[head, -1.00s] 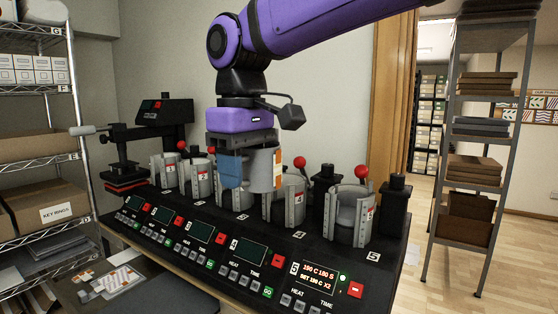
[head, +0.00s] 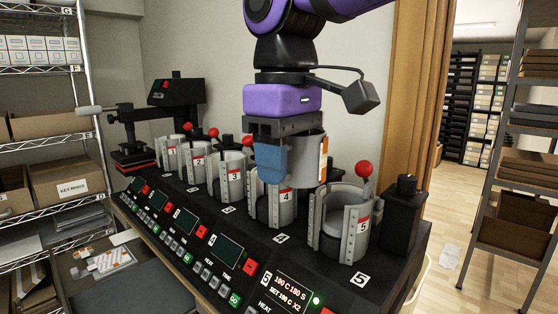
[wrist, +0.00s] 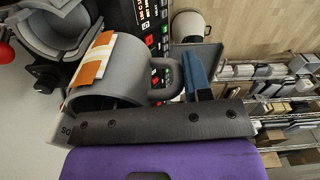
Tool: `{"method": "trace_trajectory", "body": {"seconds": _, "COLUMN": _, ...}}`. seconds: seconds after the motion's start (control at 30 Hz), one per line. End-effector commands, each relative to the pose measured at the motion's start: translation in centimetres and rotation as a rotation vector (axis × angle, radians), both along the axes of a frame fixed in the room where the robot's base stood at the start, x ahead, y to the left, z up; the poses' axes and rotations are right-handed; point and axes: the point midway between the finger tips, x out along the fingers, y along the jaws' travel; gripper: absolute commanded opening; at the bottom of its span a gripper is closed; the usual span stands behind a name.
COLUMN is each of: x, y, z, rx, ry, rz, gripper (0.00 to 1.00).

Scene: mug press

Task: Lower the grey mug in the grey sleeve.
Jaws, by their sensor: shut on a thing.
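My gripper (head: 272,166), with blue fingers, is shut on the grey mug (head: 308,158). The mug is held upright, with an orange and white wrap on its side, and hangs above the bench behind and between stations 4 and 5. In the wrist view the mug (wrist: 118,92) shows its handle beside a blue finger (wrist: 196,76). The grey sleeve (head: 328,222) at station 5 stands open-topped, to the right of and below the mug, apart from it. A sleeve also shows in the wrist view (wrist: 50,32). My gripper partly hides the sleeve at station 4.
More grey sleeves with red ball levers stand in a row to the left, including station 3 (head: 231,188). Station 5's display (head: 292,287) is lit, with a green light. A red lever ball (head: 364,168) rises behind the station 5 sleeve. Shelves stand on both sides.

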Motion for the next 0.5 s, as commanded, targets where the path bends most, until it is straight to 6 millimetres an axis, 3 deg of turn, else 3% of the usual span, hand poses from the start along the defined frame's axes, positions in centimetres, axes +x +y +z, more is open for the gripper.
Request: {"method": "trace_trajectory", "body": {"seconds": 0.5, "x": 2.8, "y": -2.2, "z": 0.0, "rx": 0.001, "ry": -0.001, "rz": -0.002, "gripper": 0.16}}
